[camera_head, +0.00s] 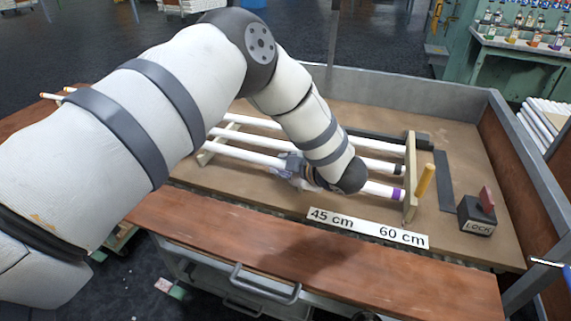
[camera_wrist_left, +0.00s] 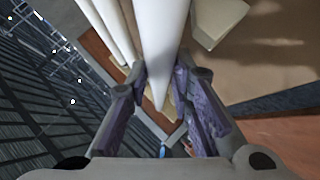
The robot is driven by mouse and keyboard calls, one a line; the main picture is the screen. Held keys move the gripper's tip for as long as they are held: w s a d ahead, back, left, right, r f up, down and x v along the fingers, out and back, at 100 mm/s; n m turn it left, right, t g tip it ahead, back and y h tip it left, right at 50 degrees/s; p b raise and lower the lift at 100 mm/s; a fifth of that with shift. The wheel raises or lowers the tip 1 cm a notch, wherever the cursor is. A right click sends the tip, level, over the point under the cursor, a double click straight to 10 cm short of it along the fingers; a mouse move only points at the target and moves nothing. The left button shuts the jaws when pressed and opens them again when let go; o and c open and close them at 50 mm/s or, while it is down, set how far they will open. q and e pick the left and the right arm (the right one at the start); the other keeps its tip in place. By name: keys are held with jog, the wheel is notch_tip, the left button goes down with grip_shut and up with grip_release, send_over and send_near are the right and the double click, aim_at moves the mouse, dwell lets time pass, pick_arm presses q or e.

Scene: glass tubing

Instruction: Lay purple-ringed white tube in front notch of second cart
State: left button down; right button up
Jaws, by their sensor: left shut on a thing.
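The purple-ringed white tube (camera_head: 376,188) lies lengthwise over the cart top (camera_head: 340,110), the nearest of several parallel tubes. Its purple band is at the right end, close to the right notched wooden board (camera_head: 410,175). My left gripper (camera_head: 290,168) is shut around this tube near its middle, partly hidden by my wrist. In the left wrist view the tube (camera_wrist_left: 160,35) runs between the purple-padded fingers (camera_wrist_left: 166,95). The left notched board (camera_head: 212,148) stands under the tubes' left part. Whether the tube rests in the front notches cannot be told. My right gripper is out of view.
Other white tubes (camera_head: 372,163) lie just behind, one with a black band. A "45 cm 60 cm" label (camera_head: 368,228) lies in front. A grey rail (camera_head: 390,83) edges the back.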

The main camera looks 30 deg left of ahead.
pick_arm(q)
jog(key=c, duration=1.4)
grip_release()
jog(key=shift+a+r, duration=0.1)
jog(key=shift+r, duration=0.1)
jog(key=v, duration=1.2)
jog(key=shift+p, duration=0.35)
